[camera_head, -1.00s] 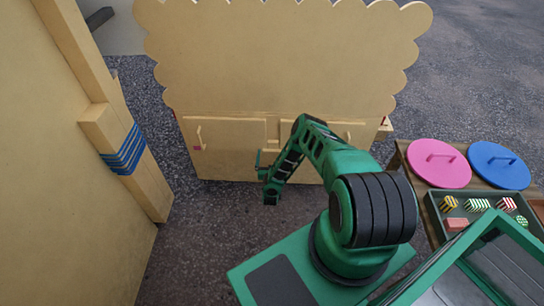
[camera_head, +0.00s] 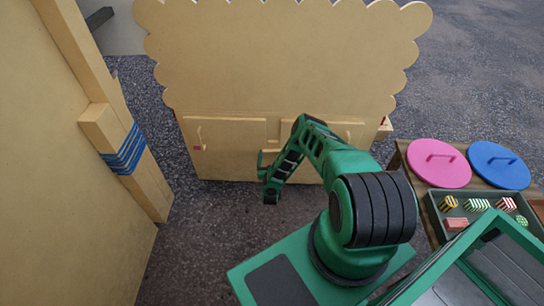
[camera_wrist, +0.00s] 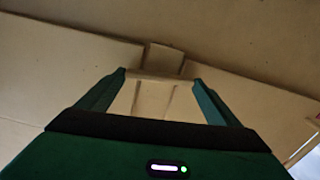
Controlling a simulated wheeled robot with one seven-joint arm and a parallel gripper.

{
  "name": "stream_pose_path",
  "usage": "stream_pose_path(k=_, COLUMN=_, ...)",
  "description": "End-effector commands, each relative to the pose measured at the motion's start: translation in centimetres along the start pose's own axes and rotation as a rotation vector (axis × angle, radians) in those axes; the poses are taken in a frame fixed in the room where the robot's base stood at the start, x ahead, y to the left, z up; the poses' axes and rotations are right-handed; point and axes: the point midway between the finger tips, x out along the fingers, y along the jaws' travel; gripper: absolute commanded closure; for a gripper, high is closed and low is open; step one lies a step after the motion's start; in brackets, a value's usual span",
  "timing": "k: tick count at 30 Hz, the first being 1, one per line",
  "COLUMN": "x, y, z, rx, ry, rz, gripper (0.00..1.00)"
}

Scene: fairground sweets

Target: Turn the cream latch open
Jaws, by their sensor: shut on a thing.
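The cream latch (camera_wrist: 155,79) shows in the wrist view as a pale bar spanning the gap between my fingertips. My gripper (camera_wrist: 158,80) is shut on it, one green finger at each end. A cream block (camera_wrist: 164,58) sits just beyond it, at the seam of the cabinet front. The latch's exact angle is hard to read. In the head view my arm reaches down to the low cream cabinet (camera_head: 225,133), near the middle between its two doors. My forearm and wrist hide the latch there.
A tall cream panel with blue bands (camera_head: 125,152) stands close on the left. On the right, a wooden table holds a pink lid (camera_head: 437,172), a blue lid (camera_head: 500,172) and a dark tray (camera_head: 470,212) of sweets. Paved ground left of my base is clear.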

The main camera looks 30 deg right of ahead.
Motion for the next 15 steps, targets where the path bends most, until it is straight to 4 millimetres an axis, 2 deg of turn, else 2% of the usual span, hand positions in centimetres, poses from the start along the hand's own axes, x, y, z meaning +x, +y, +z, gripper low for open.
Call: stream_pose_path(k=15, x=-0.05, y=-0.44, z=0.01, rx=-0.46, ry=0.001, rz=-0.002, gripper=0.36)
